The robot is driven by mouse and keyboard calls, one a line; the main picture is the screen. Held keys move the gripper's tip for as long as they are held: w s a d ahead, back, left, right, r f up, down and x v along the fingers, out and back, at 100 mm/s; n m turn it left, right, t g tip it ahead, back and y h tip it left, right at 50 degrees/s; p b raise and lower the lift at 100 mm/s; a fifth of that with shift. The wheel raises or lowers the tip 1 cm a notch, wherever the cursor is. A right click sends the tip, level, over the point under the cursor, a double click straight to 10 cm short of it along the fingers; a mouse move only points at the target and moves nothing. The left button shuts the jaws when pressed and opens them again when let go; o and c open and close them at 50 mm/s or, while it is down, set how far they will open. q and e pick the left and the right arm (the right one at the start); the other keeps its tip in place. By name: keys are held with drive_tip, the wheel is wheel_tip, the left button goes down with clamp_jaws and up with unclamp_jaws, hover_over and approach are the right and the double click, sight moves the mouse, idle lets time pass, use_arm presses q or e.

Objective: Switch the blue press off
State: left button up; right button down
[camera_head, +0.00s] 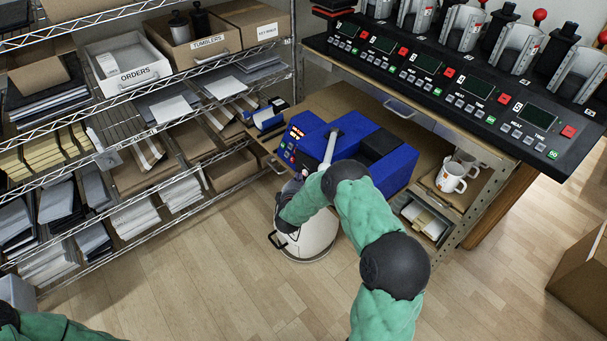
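The blue press (398,168) sits on the low brown bench in the middle of the view. Its control panel (291,145) is on its left end, with small lit orange and coloured marks too small to read. A grey lever (331,146) rises from its top. My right arm reaches up from the bottom, and my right gripper (297,177) is close to the lower edge of the control panel. The dark wrist hides most of its fingers; I cannot tell whether it touches the press. Of my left arm only a green piece shows at the lower left corner; its gripper is out of view.
A white bin (309,238) stands on the floor below my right gripper. A wire shelf with an ORDERS box (127,66) fills the left. A row of mug presses with a black control console (440,75) stands at upper right. White mugs (452,177) sit below it. The front floor is clear.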

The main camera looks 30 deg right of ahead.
drive_tip(key=shift+d, duration=0.5)
idle(0.8)
drive_tip(key=shift+a, duration=0.95)
drive_tip(key=a+p, duration=0.1)
drive_tip(key=a, duration=0.5)
drive_tip(key=shift+s+p, duration=0.25)
drive_tip(key=shift+p, duration=0.05)
